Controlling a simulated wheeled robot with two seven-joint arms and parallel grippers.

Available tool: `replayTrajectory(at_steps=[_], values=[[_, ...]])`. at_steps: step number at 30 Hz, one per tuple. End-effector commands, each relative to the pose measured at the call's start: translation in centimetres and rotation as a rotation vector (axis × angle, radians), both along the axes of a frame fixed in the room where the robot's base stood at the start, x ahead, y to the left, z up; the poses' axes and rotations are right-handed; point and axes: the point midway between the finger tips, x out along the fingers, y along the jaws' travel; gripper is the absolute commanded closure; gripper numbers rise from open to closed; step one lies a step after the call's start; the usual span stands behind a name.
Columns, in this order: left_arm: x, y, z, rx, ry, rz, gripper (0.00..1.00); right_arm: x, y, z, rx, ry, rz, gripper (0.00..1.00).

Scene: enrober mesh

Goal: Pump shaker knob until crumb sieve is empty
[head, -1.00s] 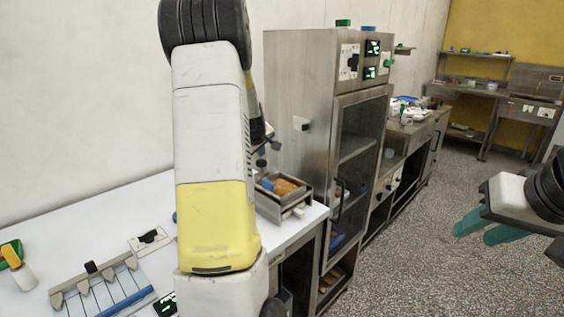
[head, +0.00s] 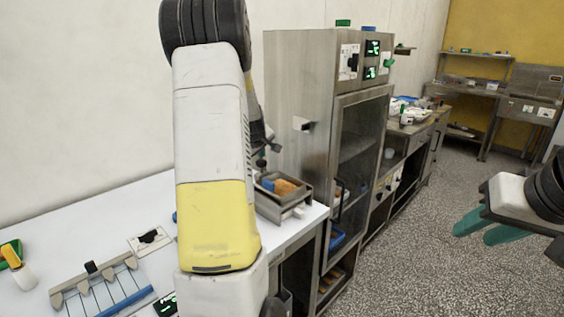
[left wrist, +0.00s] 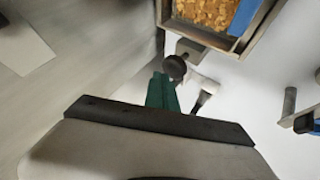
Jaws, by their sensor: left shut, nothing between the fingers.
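The crumb sieve (head: 283,187) is a square metal box at the back right of the white table, with orange-brown crumbs (left wrist: 205,10) and a blue piece (left wrist: 243,17) inside. The shaker knob (left wrist: 175,67) is dark and round, on a metal bracket beside the sieve; it also shows in the head view (head: 261,163). My left gripper (left wrist: 162,80) has green fingers that are shut and empty, with tips close beside the knob. I cannot tell if they touch it. My left arm hides its fingers in the head view. My right gripper (head: 476,228) is open and empty over the floor.
A tall steel cabinet (head: 300,90) stands right behind the sieve. A wire frame with a blue bar (head: 125,303) and a switch plate (head: 149,240) lie on the table at left. Open floor (head: 430,270) is at right.

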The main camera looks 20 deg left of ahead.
Motion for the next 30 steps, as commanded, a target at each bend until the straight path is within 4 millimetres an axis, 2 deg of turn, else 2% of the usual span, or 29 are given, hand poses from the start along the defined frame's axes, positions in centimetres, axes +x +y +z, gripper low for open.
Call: replayTrajectory(at_steps=[30], values=[[-0.03, 0.06, -0.86, 0.001, 0.000, 0.001, 1.00, 0.00, 0.00, 0.00, 0.000, 0.000, 0.000, 0.64]])
